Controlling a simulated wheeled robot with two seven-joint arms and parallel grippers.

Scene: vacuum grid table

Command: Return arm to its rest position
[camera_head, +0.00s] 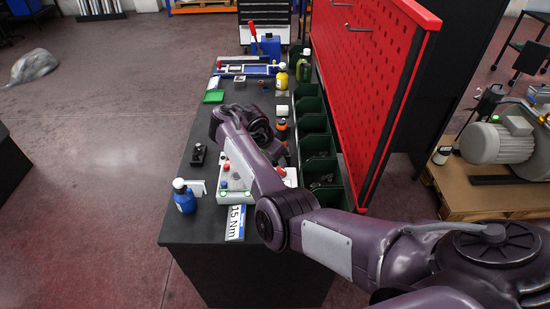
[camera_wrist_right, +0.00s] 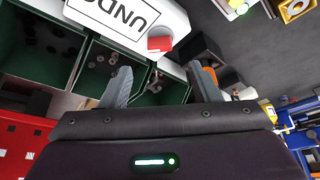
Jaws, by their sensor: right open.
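My right arm (camera_head: 245,160) comes in from the lower right of the head view and reaches over the dark workbench (camera_head: 188,232), bent at the elbow. Its wrist is above the middle of the bench, left of the green bins (camera_head: 313,123); the fingertips cannot be made out there. In the right wrist view my right gripper (camera_wrist_right: 160,88) is open, its two grey fingers apart with nothing held. Beyond them are the green bins (camera_wrist_right: 98,70) and a white box (camera_wrist_right: 120,14) with a red button (camera_wrist_right: 160,42). My left gripper is not in view.
A red perforated panel (camera_head: 370,75) stands along the bench's right side. A white button box (camera_head: 232,178) sits partly under my forearm. A blue bottle (camera_head: 184,198) and a "15 Nm" sign (camera_head: 236,222) are near the front. Yellow bottles (camera_head: 282,78) stand farther back. Open floor lies left.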

